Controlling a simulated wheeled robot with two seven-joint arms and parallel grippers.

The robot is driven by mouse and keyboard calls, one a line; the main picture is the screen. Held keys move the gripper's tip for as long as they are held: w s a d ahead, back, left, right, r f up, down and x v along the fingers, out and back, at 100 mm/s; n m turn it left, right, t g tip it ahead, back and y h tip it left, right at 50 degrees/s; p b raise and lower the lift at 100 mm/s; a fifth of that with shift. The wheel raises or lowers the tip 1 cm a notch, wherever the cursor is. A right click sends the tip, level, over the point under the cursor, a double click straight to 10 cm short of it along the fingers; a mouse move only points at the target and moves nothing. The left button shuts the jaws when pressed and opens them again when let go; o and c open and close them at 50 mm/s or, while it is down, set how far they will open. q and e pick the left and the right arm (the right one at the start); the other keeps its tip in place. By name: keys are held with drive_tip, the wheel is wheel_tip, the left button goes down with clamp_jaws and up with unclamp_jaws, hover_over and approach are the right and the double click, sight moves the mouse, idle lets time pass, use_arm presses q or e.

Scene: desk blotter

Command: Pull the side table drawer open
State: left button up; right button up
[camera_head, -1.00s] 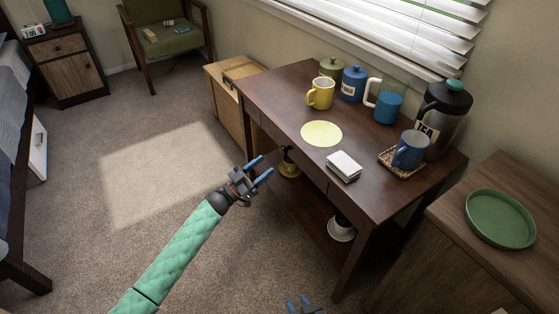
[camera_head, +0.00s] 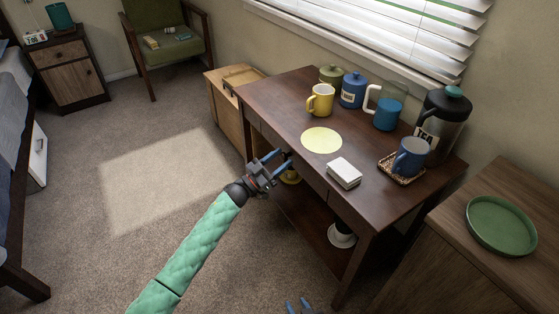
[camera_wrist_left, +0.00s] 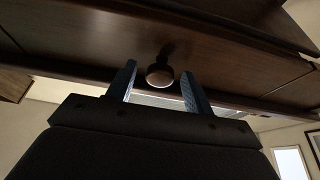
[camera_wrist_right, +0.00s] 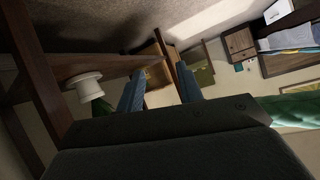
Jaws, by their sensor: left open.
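The dark wooden side table (camera_head: 262,92) stands against the wall under the window. Its drawer front (camera_wrist_left: 220,70) fills the upper part of the left wrist view, with a round knob (camera_wrist_left: 160,75) on it. My left gripper (camera_head: 279,160) is open at the table's front; in the left wrist view its two blue fingers (camera_wrist_left: 160,88) stand either side of the knob, apart from it. In the head view the knob is hidden behind the gripper. My right gripper (camera_head: 300,306) is low at the bottom edge, its fingers apart and empty in the right wrist view (camera_wrist_right: 160,90).
On the tabletop are a yellow mug (camera_head: 320,99), a blue canister (camera_head: 352,90), a yellow disc (camera_head: 321,140), white coasters (camera_head: 344,172) and a blue mug (camera_head: 410,157) on a woven tray. A cabinet with a green plate (camera_head: 501,225) stands at right. Carpet lies clear at left.

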use_arm(q)
clamp_jaws()
use_arm(e)
drive_tip(key=shift+f, duration=0.1)
